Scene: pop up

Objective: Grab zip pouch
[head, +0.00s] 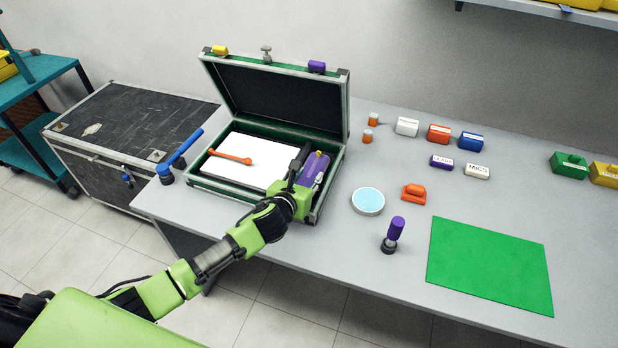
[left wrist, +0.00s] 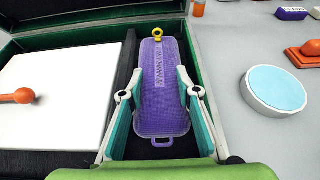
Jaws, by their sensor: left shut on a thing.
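The zip pouch (left wrist: 160,95) is purple with lettering on top, a yellow ring at its far end and a purple loop at its near end. It lies in the right part of the open case (head: 228,188). In the head view the pouch (head: 313,168) is partly hidden by my left gripper (head: 300,172). In the left wrist view my left gripper (left wrist: 160,98) has its two teal-lined fingers on either side of the pouch, shut on it. My right gripper is in neither view.
A white block (head: 248,160) with an orange handle fills the case's left part. The raised lid (head: 275,95) stands behind. A blue-topped disc (head: 368,201), an orange stamp (head: 413,193) and a purple-handled stamp (head: 394,234) stand to the right. The green mat (head: 490,264) is bare.

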